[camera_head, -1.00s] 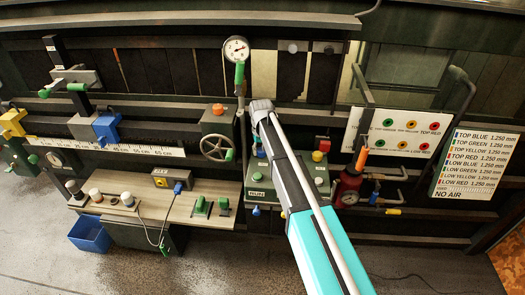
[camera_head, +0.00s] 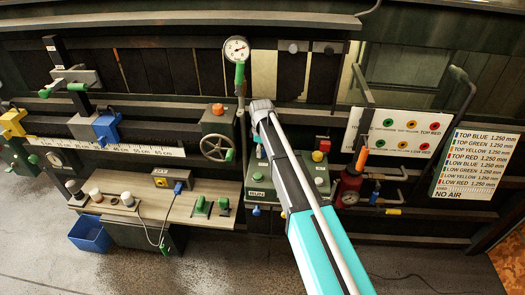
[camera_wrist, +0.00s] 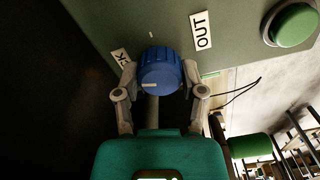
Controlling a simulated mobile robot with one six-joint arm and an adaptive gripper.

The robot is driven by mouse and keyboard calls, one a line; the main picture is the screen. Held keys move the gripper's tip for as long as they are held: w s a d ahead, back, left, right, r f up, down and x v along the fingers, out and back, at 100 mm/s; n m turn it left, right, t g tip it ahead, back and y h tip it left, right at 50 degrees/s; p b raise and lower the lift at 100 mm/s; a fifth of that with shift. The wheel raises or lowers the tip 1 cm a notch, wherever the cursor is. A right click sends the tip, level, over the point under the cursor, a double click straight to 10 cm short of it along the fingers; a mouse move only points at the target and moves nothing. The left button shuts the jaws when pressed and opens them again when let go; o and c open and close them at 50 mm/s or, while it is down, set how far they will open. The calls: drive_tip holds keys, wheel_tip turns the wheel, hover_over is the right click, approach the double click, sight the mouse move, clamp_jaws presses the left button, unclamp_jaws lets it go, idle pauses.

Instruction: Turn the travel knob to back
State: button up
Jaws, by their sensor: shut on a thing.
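The travel knob (camera_wrist: 161,68) is a blue ribbed knob with a short white mark on its face, seen in the wrist view. It sits on a grey-green panel (camera_wrist: 240,40). My gripper (camera_wrist: 159,84) has one finger on each side of the knob and is shut on it. The white label OUT (camera_wrist: 201,30) is to the right of the knob. Another white label (camera_wrist: 121,58), ending in K, is at its left and partly hidden by the left finger. In the head view my arm hides the knob and the fingers.
A green button (camera_wrist: 294,25) is on the same panel, right of OUT. In the head view, a green control box (camera_head: 320,181) stands by my arm, with a red machine part (camera_head: 348,187) to its right. A handwheel (camera_head: 216,147) and pressure gauge (camera_head: 236,49) are nearby.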

drive_tip(key=shift+n, duration=1.6)
drive_tip(key=o, duration=1.1)
drive_tip(key=shift+o, duration=0.2)
